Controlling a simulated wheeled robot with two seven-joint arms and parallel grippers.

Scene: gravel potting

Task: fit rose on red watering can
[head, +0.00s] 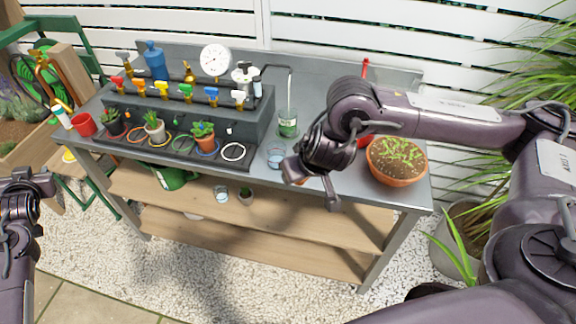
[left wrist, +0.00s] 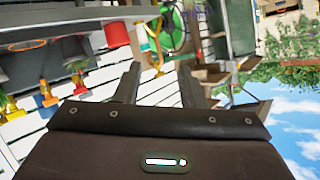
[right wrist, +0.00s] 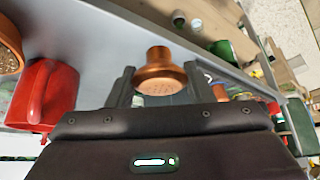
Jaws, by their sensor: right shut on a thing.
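The red watering can (head: 366,141) stands on the bench, mostly hidden behind my right arm in the head view. Its thin red upright part (head: 365,68) shows above the arm. In the right wrist view the can's red body and handle (right wrist: 45,95) are at the left. My right gripper (right wrist: 159,86) is shut on a copper rose (right wrist: 160,72), with its narrow neck pointing away from the palm. In the head view this gripper (head: 312,184) is over the bench's front edge. My left gripper (head: 27,186) is open and empty at the left; its fingers (left wrist: 157,85) are apart.
A terracotta pot of seedlings (head: 397,161) stands at the bench's right end. A green-filled jar (head: 288,122) and a glass (head: 276,155) are left of my right arm. A tap manifold (head: 190,115) and several small pots fill the left. A red cup (head: 83,124) stands far left.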

